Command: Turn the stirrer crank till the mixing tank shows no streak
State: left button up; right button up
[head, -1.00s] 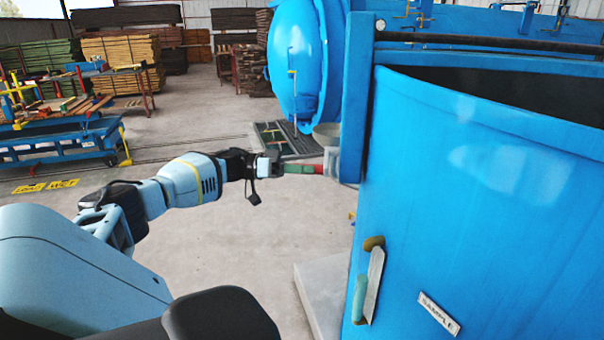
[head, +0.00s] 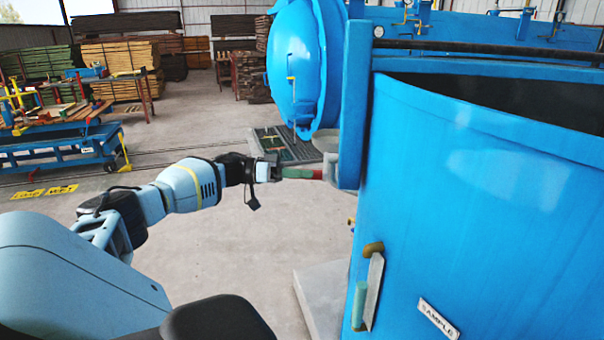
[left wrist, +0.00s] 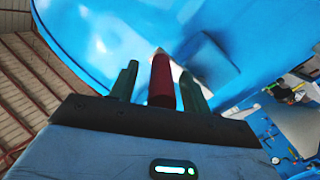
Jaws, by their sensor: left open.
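The large blue mixing tank (head: 470,200) fills the right of the head view. Its top is open, but the inside is dark, and no streak can be made out. A red crank grip (head: 329,167) shows at the tank's left edge, partly hidden by a blue upright. My left gripper (head: 300,173) reaches this grip from the left. In the left wrist view the red grip (left wrist: 162,80) stands between the two green fingers of my left gripper (left wrist: 160,85). The fingers are open, with a gap on each side of the grip. My right gripper is not in view.
A sight tube (head: 360,305) and a "SAMPLE" label (head: 438,318) are on the tank's front. A round blue autoclave door (head: 295,70) stands open behind. A blue cart (head: 60,145) and timber stacks (head: 120,52) are at the back left. The floor between is clear.

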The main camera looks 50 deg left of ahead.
pick_arm(q)
jog(key=v, duration=0.7)
jog(key=shift+s+a+b, duration=0.3)
jog(key=shift+b, duration=0.1)
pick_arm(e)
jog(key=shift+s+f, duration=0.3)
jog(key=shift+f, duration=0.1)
pick_arm(q)
jog(key=shift+r, duration=0.1)
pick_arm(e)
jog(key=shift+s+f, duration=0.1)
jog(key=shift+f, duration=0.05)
pick_arm(q)
jog(key=shift+d, duration=0.1)
